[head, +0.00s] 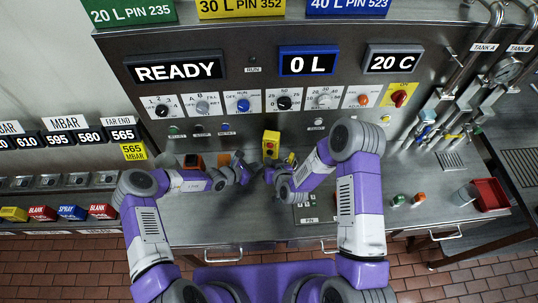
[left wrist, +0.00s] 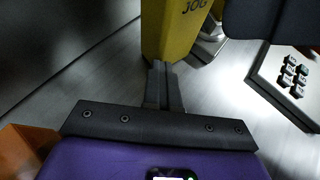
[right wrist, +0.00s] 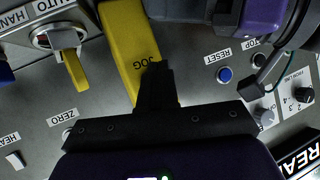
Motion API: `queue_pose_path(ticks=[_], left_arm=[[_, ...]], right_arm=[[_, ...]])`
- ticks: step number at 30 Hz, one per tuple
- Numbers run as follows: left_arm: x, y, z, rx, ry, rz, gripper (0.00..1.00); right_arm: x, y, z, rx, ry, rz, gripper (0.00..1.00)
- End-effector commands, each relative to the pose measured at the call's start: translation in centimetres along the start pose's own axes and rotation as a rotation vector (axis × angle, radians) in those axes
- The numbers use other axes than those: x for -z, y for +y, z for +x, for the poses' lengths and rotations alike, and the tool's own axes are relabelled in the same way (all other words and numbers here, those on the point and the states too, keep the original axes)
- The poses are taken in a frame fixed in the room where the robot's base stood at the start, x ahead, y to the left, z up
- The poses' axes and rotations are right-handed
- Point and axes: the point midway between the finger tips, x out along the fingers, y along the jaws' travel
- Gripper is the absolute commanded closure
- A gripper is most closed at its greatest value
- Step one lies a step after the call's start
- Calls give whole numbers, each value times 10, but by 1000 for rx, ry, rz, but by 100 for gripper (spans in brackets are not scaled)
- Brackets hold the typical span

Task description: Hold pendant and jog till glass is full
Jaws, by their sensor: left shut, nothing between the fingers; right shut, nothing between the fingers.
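The yellow pendant (head: 271,143) stands upright at the back of the steel counter, against the panel. It is marked JOG in the left wrist view (left wrist: 170,30) and the right wrist view (right wrist: 128,45). My left gripper (head: 252,168) is shut and empty, its fingertips just in front of the pendant. My right gripper (head: 272,172) is shut and empty; its fingertips overlap the pendant beside the JOG label in its wrist view. I cannot tell whether either touches it. A clear glass-like vessel (head: 466,195) stands at the right; its fill is too small to tell. The display (head: 308,64) reads 0 L.
The control panel (head: 255,100) with knobs and a READY display (head: 175,71) rises behind. A keypad (left wrist: 290,78) lies on the counter near my grippers. An orange block (left wrist: 20,150) is at the left. A red bin (head: 490,194) and pipes stand at the right.

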Motion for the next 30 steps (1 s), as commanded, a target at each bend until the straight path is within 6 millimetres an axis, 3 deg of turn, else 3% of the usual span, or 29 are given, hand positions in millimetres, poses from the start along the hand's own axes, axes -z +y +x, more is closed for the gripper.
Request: queue_pose_path(ticks=[16,30], left_arm=[[-1,-2,1,4,-2,-1,100],[-1,-2,1,4,-2,-1,100]], right_arm=[[-7,-7,-8,2,-2,-1,100],[-28,-29,-39,2,-2,-1,100]])
